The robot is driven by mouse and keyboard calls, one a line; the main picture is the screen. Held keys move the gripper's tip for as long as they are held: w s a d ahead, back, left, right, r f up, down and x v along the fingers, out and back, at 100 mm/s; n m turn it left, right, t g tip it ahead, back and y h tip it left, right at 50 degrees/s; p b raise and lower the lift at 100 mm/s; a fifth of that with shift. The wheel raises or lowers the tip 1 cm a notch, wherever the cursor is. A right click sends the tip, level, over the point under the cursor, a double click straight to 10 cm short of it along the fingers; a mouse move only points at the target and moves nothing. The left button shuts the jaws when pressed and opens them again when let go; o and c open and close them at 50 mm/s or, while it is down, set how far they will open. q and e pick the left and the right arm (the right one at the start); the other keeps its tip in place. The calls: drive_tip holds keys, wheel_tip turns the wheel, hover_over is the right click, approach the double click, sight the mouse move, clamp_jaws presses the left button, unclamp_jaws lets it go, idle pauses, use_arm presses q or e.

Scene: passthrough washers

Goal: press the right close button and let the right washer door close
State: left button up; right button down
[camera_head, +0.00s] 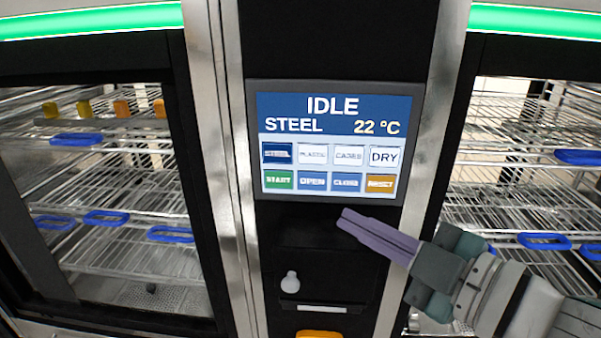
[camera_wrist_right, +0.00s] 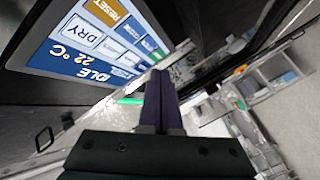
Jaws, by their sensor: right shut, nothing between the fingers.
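The control screen (camera_head: 335,140) on the black panel between two washers reads IDLE, STEEL, 22 °C. Its blue CLOSE button (camera_head: 346,182) is in the bottom row, between OPEN and RESET. My right gripper (camera_head: 345,219) is shut and empty, its purple fingertips just below the screen's lower edge under the CLOSE button in the head view. I cannot tell whether they touch the panel. In the wrist view the shut fingers (camera_wrist_right: 158,92) are beside the tilted screen (camera_wrist_right: 95,45). The right washer (camera_head: 520,200) shows wire racks inside; whether its door is open or shut is unclear. My left gripper is out of view.
The left washer (camera_head: 110,215) has wire racks with blue and orange clips behind a black frame. A pale knob (camera_head: 290,282) and an orange part (camera_head: 320,334) sit low on the panel. Metal posts flank the panel. Green strips (camera_head: 90,20) run above the washers.

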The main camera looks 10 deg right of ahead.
sight(346, 182)
drive_tip(key=w+b, duration=0.1)
drive_tip(key=w, duration=0.1)
drive_tip(key=w+d, duration=0.1)
drive_tip(key=w, duration=0.1)
drive_tip(key=shift+w+d+f+b, duration=0.15)
drive_tip(key=shift+b, duration=0.2)
drive_tip(key=shift+w+d, duration=0.1)
drive_tip(key=shift+w, duration=0.35)
idle(0.7)
idle(0.7)
drive_tip(key=shift+w+d+b, duration=0.1)
drive_tip(key=shift+w+b, duration=0.2)
drive_tip(key=shift+w, duration=0.05)
